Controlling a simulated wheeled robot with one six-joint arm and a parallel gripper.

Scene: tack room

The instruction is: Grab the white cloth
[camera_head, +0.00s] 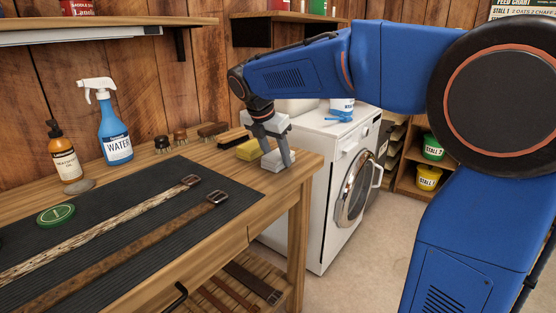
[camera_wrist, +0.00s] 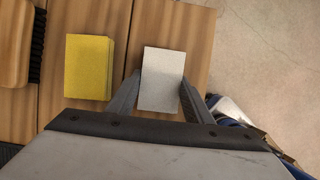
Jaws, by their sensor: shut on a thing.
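The white cloth (camera_wrist: 163,78) is a small pale folded rectangle at the right end of the wooden workbench. In the wrist view it sits between my two fingers, and my gripper (camera_wrist: 158,98) is shut on it. In the head view the cloth (camera_head: 272,162) shows beside my gripper (camera_head: 277,161), partly hidden by the fingers. The cloth is at the bench top; I cannot tell whether it touches the wood.
A yellow sponge-like block (camera_wrist: 88,67) lies just left of the cloth. Several brushes (camera_head: 211,130) line the bench's back. A blue spray bottle (camera_head: 115,135), a brown bottle (camera_head: 64,156) and straps on a black mat (camera_head: 160,217) are left. A white washer (camera_head: 325,200) stands right.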

